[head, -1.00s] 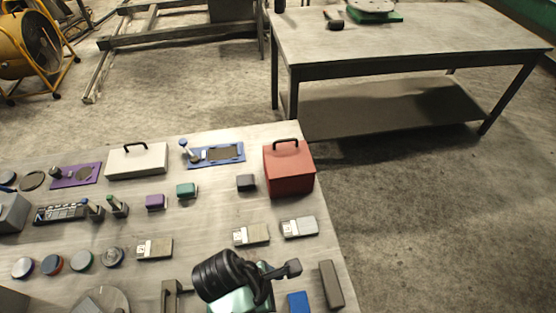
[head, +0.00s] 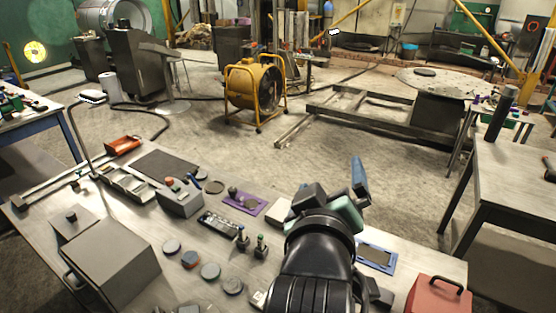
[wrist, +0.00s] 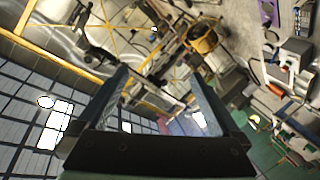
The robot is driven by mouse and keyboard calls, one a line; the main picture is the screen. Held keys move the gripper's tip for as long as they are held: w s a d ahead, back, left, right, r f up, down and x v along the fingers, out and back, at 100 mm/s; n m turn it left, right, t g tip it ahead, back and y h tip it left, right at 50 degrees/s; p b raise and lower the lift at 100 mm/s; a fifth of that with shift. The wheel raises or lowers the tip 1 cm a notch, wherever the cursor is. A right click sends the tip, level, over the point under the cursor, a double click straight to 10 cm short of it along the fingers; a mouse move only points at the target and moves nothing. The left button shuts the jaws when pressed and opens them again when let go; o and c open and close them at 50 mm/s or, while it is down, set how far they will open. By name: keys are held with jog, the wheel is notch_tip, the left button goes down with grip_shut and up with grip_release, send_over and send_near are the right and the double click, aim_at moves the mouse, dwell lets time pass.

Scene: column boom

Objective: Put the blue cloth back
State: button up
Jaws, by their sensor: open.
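I cannot make out a blue cloth for certain in either view. A flat blue mat (head: 391,266) with a dark grey patch lies on the workbench at the lower right of the head view, partly hidden by my arm. My gripper (head: 340,190) is raised above the far side of the bench. In the wrist view my gripper (wrist: 163,98) is open, its two fingers apart with nothing between them. The wrist view looks out across the room, and I see no cloth there.
The workbench (head: 140,205) holds a red box (head: 438,297) at right, a purple mat (head: 246,203), a large grey box (head: 112,260) at left, and several small discs and blocks. A yellow fan (head: 254,88) stands on the floor beyond. Another table (head: 510,190) is at right.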

jog(key=s+a+r+m+t+y, duration=0.1)
jog(key=s+r+t, duration=0.3)
jog(key=r, duration=0.5)
jog(key=s+a+r+m+t+y+b, duration=0.1)
jog(key=s+a+r+t, duration=0.3)
jog(key=r, duration=0.5)
jog(key=s+a+r+m+t+y, duration=0.1)
jog(key=s+a+r+m+t, duration=0.1)
jog(key=r, duration=0.8)
jog(key=shift+s+a+m+t+y+b, duration=0.45)
jog(key=shift+s+t, duration=0.55)
jog(key=shift+s, duration=0.55)
